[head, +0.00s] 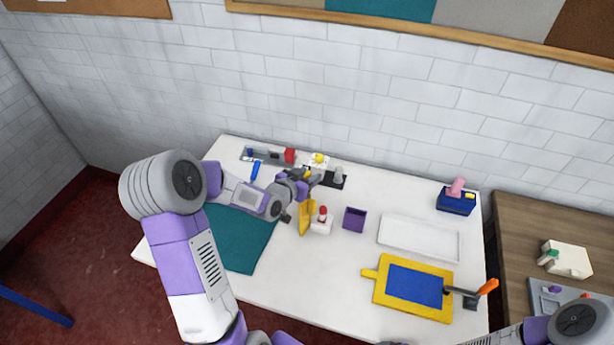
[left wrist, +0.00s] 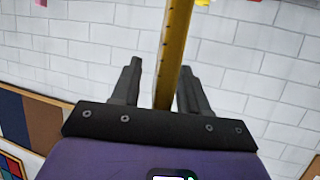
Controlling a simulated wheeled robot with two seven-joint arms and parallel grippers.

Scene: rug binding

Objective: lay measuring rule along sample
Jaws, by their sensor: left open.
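My left gripper (head: 309,181) is above the back middle of the white table, its fingers pointing to the right. In the left wrist view its jaws (left wrist: 160,85) are open, with a yellow strip with dark tick marks, seemingly the measuring rule (left wrist: 175,45), between them. A gap shows at the left finger; I cannot tell whether the right finger touches it. The strip runs out of the top of that view. A teal cloth (head: 250,240), likely the sample, lies flat at the table's left, partly hidden by my left arm. My right gripper is out of view.
A yellow upright piece (head: 307,217), a red-topped white bottle (head: 322,222) and a purple box (head: 354,219) stand mid-table. A white tray (head: 420,237) and a yellow board with a blue panel (head: 413,286) lie right. Several small items line the back edge.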

